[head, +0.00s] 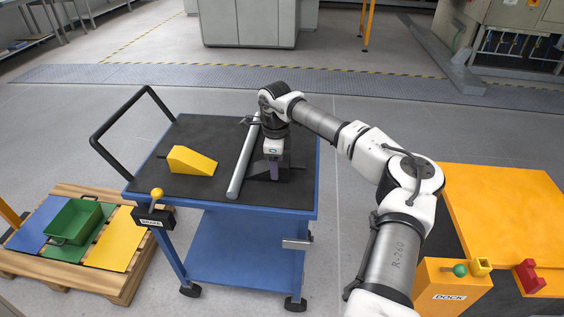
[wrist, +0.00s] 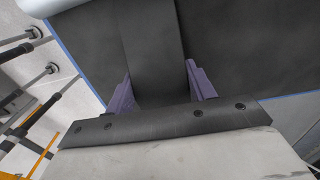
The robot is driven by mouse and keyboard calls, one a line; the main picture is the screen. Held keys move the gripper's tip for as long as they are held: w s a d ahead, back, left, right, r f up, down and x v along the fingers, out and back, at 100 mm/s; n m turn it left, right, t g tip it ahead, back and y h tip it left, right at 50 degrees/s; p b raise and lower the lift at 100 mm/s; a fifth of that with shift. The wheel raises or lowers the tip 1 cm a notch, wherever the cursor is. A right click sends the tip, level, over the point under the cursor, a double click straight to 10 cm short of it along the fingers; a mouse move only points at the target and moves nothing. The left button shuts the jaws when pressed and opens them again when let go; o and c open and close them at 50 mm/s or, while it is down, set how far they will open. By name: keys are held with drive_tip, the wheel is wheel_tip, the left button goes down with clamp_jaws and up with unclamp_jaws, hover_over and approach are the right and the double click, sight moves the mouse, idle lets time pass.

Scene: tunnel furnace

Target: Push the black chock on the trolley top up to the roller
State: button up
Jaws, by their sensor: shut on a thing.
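The black chock (head: 283,174) sits on the dark mat of the blue trolley top (head: 218,130), right of the roller. The roller (head: 243,165) is a long light-grey bar lying across the top; part of it shows at the top left corner of the wrist view (wrist: 42,6). My gripper (head: 273,171) points down and is shut on the chock. In the wrist view its purple fingers stand on either side of the chock (wrist: 152,45). Black on black, I cannot tell whether the chock touches the roller.
A yellow wedge (head: 192,161) lies left of the roller. A yellow-knobbed brake lever (head: 156,194) is at the trolley's front left corner, and a black push handle (head: 120,122) rises at its left. An orange dock table (head: 505,215) stands right. A pallet with a green bin (head: 76,221) is left.

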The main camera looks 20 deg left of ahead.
drive_tip(key=shift+a, duration=0.1)
drive_tip(key=o, duration=1.4)
drive_tip(key=shift+r, duration=0.1)
wheel_tip(320, 180, up, 14)
drive_tip(key=shift+f+b, duration=0.2)
drive_tip(key=shift+b, duration=0.65)
